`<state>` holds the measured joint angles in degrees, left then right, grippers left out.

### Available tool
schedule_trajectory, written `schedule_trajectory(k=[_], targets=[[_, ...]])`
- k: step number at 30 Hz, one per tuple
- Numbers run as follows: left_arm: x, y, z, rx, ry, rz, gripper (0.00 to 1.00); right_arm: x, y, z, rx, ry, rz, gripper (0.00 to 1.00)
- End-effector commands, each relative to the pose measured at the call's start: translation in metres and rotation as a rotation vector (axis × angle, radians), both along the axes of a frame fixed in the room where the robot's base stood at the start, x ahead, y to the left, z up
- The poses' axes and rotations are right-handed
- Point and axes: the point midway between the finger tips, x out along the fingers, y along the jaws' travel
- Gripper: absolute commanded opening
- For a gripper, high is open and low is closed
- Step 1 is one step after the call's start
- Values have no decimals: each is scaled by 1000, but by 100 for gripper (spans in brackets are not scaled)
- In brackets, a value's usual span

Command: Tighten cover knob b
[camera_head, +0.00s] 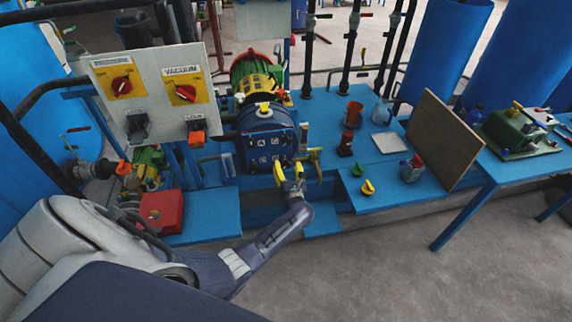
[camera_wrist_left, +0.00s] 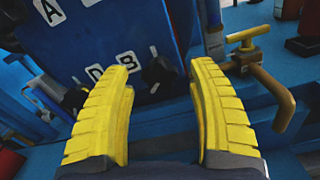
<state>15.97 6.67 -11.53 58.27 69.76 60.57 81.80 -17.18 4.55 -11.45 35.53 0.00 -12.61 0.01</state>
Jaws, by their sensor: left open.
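The blue autoclave cover (camera_head: 262,148) faces me in the middle of the head view, with white letter labels on its front. In the left wrist view, the labels A, D and B show on the cover (camera_wrist_left: 110,30). Cover knob b (camera_wrist_left: 158,71) is a dark knob just right of the B label. My left gripper (camera_head: 289,175) is at the lower right of the cover. Its yellow fingers are spread, and in the left wrist view the gap between the fingertips (camera_wrist_left: 161,76) lines up with knob b. Contact cannot be told. My right gripper is out of view.
A brass valve with a yellow handle (camera_wrist_left: 248,40) stands close right of the fingers. Another dark knob (camera_wrist_left: 76,97) is by D. A control panel (camera_head: 150,92) stands left of the cover; a red box (camera_head: 162,211) sits below it. Small items stand on the right bench.

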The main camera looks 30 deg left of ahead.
Motion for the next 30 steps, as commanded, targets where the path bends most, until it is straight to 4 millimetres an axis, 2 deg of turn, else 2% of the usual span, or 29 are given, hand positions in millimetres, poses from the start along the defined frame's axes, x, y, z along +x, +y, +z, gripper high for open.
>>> schedule_trajectory(k=[7, 19, 30], targets=[[12, 12, 0, 1, 0, 0, 59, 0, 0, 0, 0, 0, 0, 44], [14, 14, 0, 1, 1, 0, 61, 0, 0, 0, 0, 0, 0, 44], [14, 14, 0, 1, 1, 0, 18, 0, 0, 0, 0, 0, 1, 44]])
